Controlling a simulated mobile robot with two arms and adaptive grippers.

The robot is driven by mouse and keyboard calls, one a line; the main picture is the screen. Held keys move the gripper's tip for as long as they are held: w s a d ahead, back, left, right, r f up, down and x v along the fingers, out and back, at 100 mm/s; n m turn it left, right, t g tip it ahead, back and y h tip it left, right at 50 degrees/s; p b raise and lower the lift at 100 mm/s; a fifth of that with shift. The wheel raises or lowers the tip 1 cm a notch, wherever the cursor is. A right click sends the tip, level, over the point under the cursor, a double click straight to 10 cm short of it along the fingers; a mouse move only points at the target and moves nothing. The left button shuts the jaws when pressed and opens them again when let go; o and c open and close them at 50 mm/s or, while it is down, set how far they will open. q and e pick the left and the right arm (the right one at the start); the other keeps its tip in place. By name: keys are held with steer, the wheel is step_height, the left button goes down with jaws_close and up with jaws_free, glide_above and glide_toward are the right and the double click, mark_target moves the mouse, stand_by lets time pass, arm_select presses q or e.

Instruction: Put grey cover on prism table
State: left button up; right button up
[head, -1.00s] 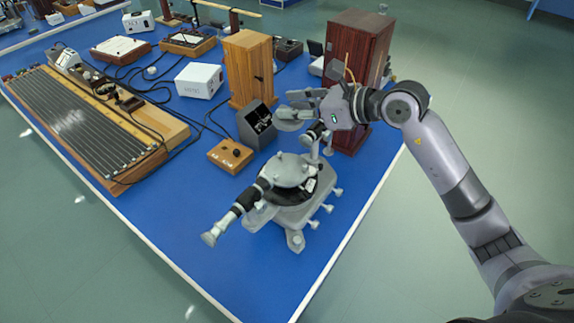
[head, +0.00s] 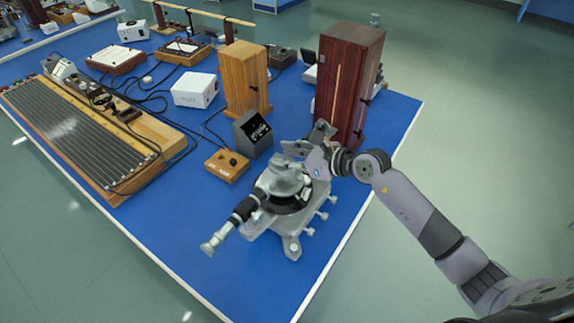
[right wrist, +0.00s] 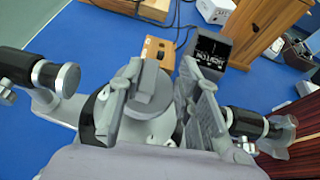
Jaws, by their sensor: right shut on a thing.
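The spectrometer (head: 291,244) stands near the right edge of the blue bench, its telescope (head: 228,227) pointing to the lower left. My right gripper (head: 296,152) is over its middle, coming from the right. In the right wrist view, my right gripper (right wrist: 160,105) is shut on the grey cover (right wrist: 150,92), a rounded grey piece between the fingers. The cover also shows in the head view (head: 282,178), over the prism table area. The prism table is mostly hidden under it, and I cannot tell whether they touch. My left gripper is out of view.
A dark red wooden cabinet (head: 350,70) stands close behind my right gripper. A light wooden cabinet (head: 244,78), a dark grey box (head: 252,132) and a small wooden switch box (head: 226,166) stand behind the spectrometer. Bare blue bench (head: 175,215) lies to its left.

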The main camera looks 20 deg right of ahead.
step_height(320, 180, down, 4)
steer(key=shift+f, duration=0.2)
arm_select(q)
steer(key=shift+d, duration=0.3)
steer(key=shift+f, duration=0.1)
arm_select(e)
steer(key=shift+f, duration=0.1)
steer(key=o, duration=1)
steer(key=shift+o, duration=0.2)
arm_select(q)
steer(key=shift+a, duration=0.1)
arm_select(e)
steer(key=shift+d, duration=0.1)
steer(key=shift+s+d+r, duration=0.2)
steer(key=shift+s+d, duration=0.05)
steer(key=shift+s, duration=0.1)
arm_select(q)
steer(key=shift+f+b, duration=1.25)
steer(key=shift+b, duration=0.1)
arm_select(e)
steer(key=v, duration=1.1)
steer(key=shift+r, duration=0.15)
